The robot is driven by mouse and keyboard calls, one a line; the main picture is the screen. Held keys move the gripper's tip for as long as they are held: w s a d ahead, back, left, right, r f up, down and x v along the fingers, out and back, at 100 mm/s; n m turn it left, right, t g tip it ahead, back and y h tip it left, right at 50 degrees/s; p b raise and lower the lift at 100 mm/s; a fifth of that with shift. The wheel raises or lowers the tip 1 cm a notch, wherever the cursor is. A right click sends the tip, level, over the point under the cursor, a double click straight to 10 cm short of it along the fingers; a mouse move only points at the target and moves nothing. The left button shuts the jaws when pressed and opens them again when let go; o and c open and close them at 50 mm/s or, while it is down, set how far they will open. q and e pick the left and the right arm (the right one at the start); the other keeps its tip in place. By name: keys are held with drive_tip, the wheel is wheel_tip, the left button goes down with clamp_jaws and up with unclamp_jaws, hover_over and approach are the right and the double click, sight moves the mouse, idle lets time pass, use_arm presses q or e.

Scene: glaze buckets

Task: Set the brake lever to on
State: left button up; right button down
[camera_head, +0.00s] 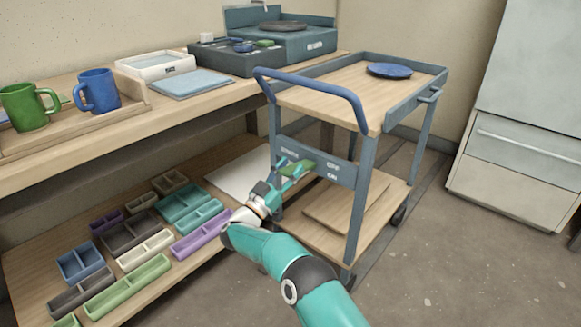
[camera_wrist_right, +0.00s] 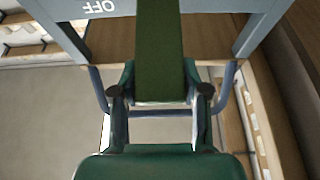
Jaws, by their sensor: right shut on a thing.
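The brake lever is a green bar (camera_head: 296,169) on the blue-grey front panel (camera_head: 340,172) of the cart. Labels sit on the panel: one at the lever's left, OFF at its upper right and ON just below OFF. My right gripper (camera_head: 283,174) reaches the lever from the front and is shut on it. In the right wrist view the green lever (camera_wrist_right: 160,45) runs between the two fingers, and an upside-down OFF label shows at upper left. The fingers cover part of the lever, so I cannot tell exactly which label it points at. My left gripper is not in view.
The cart (camera_head: 310,103) has a blue push handle (camera_head: 318,82) above the panel and a blue plate (camera_head: 389,70) on top. A workbench (camera_head: 185,110) with mugs stands at left, with several small trays on its lower shelf. Grey floor lies open at right.

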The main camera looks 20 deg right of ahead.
drive_tip(key=shift+f, duration=0.8)
drive_tip(key=c, duration=1)
unclamp_jaws()
drive_tip(key=o, duration=0.3)
drive_tip(key=shift+w+f, duration=0.1)
drive_tip(key=shift+o, duration=0.7)
drive_tip(key=shift+r, duration=0.3)
drive_tip(key=shift+a, duration=0.1)
drive_tip(key=shift+s+a+f, duration=0.1)
drive_tip(key=shift+s+a, duration=0.1)
drive_tip(key=shift+a, duration=0.05)
drive_tip(key=v, duration=1.1)
drive_tip(key=shift+f, duration=0.15)
